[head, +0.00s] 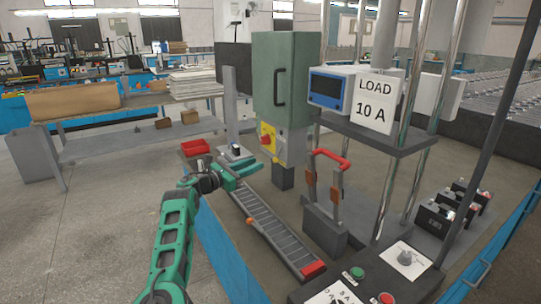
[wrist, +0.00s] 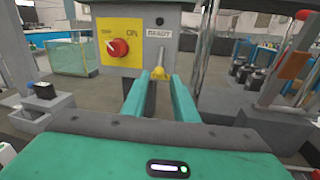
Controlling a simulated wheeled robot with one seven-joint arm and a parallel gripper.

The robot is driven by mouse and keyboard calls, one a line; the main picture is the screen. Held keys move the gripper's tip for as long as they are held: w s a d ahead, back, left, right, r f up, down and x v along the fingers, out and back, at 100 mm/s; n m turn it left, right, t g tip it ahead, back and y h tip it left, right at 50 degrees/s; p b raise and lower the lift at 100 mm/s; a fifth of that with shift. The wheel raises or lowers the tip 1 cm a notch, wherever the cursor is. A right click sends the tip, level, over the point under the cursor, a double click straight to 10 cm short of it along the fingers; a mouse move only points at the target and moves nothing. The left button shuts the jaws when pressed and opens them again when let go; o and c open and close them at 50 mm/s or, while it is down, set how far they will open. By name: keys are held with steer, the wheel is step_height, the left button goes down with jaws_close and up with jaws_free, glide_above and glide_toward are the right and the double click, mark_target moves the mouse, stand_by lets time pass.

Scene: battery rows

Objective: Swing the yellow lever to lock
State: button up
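The yellow lever (wrist: 159,73) is small and sits low on the front of the grey box, below a READY label (wrist: 159,32). A thin grey rod runs upward from its yellow part. In the head view a small yellow bit of it (head: 275,159) shows under the yellow switch plate. My gripper (wrist: 158,80) is open, its two teal fingers spread to the left and right of the lever in the picture. I cannot tell whether they touch it. In the head view my gripper (head: 245,167) is in front of the box, just left of the lever.
A yellow plate with a red rotary knob (wrist: 117,47) is up and left of the lever. A red-handled device (head: 332,160) stands to the right. A conveyor-like strip (head: 270,225) lies below. A red tray (head: 195,147) and several batteries (head: 445,210) stand farther off.

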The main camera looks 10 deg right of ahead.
steer(key=x, duration=1)
steer(key=shift+w+d, duration=0.2)
steer(key=shift+d, duration=0.1)
jaws_close()
